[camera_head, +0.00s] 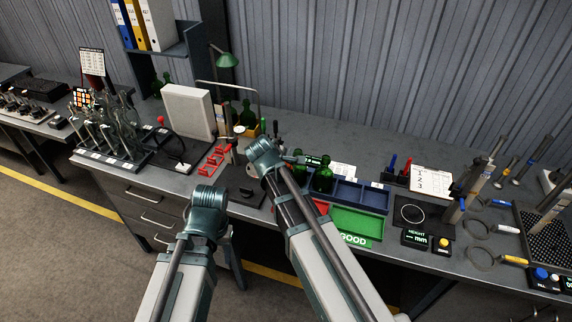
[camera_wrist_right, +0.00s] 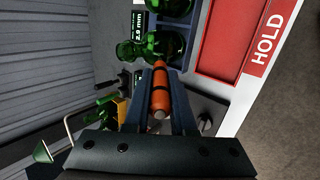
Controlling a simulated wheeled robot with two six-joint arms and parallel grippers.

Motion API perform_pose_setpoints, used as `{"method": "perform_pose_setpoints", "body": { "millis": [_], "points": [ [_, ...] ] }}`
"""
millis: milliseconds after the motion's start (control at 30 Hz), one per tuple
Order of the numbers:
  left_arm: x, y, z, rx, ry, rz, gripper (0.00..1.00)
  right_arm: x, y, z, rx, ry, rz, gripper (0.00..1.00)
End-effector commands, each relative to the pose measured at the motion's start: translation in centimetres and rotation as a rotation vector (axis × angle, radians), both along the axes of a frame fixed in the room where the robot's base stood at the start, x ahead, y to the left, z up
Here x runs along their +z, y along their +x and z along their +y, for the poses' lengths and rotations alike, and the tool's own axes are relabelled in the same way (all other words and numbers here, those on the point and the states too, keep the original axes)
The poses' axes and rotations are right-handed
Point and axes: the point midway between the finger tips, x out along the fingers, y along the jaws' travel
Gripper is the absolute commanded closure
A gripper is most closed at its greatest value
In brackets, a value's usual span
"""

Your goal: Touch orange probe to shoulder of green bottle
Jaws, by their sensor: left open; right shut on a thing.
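In the right wrist view my right gripper (camera_wrist_right: 160,92) is shut on the orange probe (camera_wrist_right: 160,100), which lies between its blue fingers. The probe's far end points at a green bottle (camera_wrist_right: 168,42) and overlaps its lower edge in the picture; I cannot tell if they touch. Another green bottle (camera_wrist_right: 130,50) stands beside it, and a further one (camera_wrist_right: 175,5) is at the top edge. In the head view green bottles (camera_head: 324,178) stand just right of my right arm's end, which hides the probe. My left arm's end shows at lower centre-left, its fingers hidden.
A small display reading 2.9 mm (camera_wrist_right: 138,22) is near the bottles. A blue tray (camera_head: 362,197), a green GOOD tray (camera_head: 357,222) and a red HOLD tray (camera_wrist_right: 226,35) lie close by. A red rack (camera_head: 214,158) and white panel (camera_head: 187,110) stand left.

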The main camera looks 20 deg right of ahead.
Motion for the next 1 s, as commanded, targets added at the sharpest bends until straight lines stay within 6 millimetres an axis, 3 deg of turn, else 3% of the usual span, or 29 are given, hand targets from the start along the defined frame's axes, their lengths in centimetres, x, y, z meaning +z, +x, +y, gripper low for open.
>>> {"method": "perform_pose_setpoints", "body": {
  "millis": [1000],
  "points": [
    [6.9,0.0,0.0,0.014,-0.002,-0.001,0.5,6.9,0.0,0.0,0.0,0.0,0.0,1.0]
  ]
}}
